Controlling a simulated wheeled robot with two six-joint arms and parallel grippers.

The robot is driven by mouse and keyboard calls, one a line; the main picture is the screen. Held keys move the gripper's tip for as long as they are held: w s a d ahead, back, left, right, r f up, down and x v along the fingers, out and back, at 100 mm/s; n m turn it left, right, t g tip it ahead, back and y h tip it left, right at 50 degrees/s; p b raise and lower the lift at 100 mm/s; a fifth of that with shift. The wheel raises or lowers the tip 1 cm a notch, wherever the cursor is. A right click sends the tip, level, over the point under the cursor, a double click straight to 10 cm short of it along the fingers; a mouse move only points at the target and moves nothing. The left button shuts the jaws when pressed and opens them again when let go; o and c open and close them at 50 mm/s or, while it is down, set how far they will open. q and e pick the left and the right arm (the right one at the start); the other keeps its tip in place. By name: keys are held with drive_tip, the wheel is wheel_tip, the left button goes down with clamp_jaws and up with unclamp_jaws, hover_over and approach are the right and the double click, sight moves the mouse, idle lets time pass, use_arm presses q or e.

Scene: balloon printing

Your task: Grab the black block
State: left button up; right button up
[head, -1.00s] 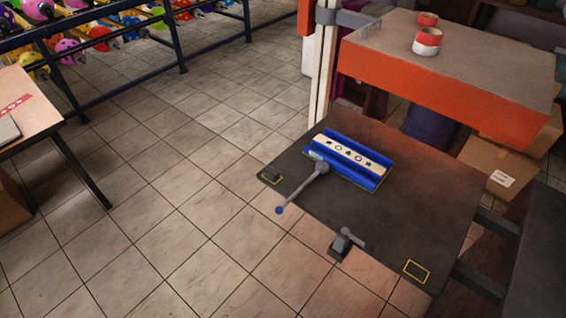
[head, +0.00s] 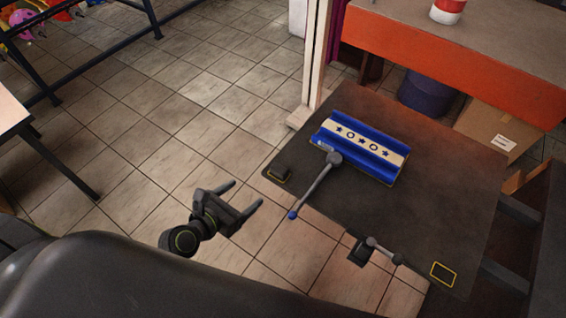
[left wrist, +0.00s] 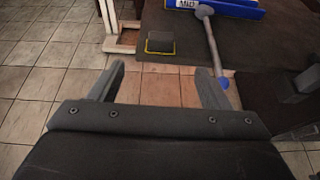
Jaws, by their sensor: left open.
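The black block (head: 282,172) sits on a yellow-outlined spot at the left corner of the dark table (head: 440,190). It also shows in the left wrist view (left wrist: 161,43), above and between the fingertips in the picture. My left gripper (head: 247,194) is open and empty, over the floor to the left of the table and apart from the block. Its two spread fingers also show in the left wrist view (left wrist: 168,75). My right gripper is in neither current view.
A blue tray with a star-patterned strip (head: 365,140) lies on the table. A grey lever with a blue knob (head: 316,187) reaches over the table's front edge, right of the block. A grey clamp (head: 362,252) is at the front edge. An orange-sided shelf (head: 450,65) stands behind.

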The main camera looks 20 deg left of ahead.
use_arm(q)
approach(278, 170)
drive_tip(key=x, duration=0.5)
drive_tip(key=shift+w, duration=0.25)
drive_tip(key=shift+x, duration=2.7)
drive_tip(key=shift+f, duration=0.1)
drive_tip(key=shift+s, duration=0.1)
drive_tip(key=c, duration=1.1)
